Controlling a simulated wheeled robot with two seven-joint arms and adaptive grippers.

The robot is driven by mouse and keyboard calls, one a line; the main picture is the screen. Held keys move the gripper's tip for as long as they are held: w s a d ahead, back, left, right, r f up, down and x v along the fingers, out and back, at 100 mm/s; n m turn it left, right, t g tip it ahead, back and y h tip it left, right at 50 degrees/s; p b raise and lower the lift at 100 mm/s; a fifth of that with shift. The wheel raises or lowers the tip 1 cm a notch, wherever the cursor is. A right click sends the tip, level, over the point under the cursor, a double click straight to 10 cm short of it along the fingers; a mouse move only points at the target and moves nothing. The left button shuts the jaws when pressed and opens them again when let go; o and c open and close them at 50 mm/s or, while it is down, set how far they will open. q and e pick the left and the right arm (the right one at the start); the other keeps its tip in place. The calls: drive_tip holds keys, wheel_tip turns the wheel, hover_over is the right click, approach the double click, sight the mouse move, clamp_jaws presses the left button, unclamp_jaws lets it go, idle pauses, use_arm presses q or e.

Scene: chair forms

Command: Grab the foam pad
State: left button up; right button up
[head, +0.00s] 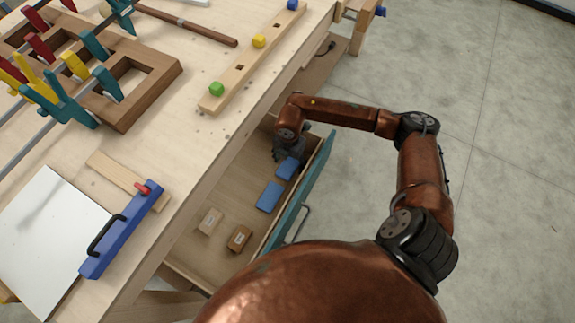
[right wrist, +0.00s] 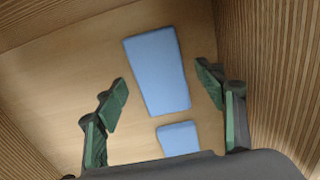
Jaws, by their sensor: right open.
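Two flat blue pads lie in the open drawer, and both look like foam. In the head view, one blue pad (head: 287,168) is right by my right gripper (head: 280,154), and the other blue pad (head: 269,196) lies nearer the drawer's middle. In the right wrist view, a longer blue pad (right wrist: 157,70) lies ahead, between and beyond the fingertips of my right gripper (right wrist: 164,96). A shorter-looking blue pad (right wrist: 179,138) lies closer to the palm, its lower edge near the gripper body. The right gripper is open, with nothing between its green-padded fingers. My left gripper is not in view.
The drawer's teal front (head: 302,192) and its wooden walls surround the pads. A light block (head: 209,221) and a brown block (head: 239,238) lie in the drawer's near part.

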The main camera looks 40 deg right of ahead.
drive_tip(key=shift+c, duration=0.5)
drive_tip(key=c, duration=0.7)
drive_tip(key=shift+c, duration=0.2)
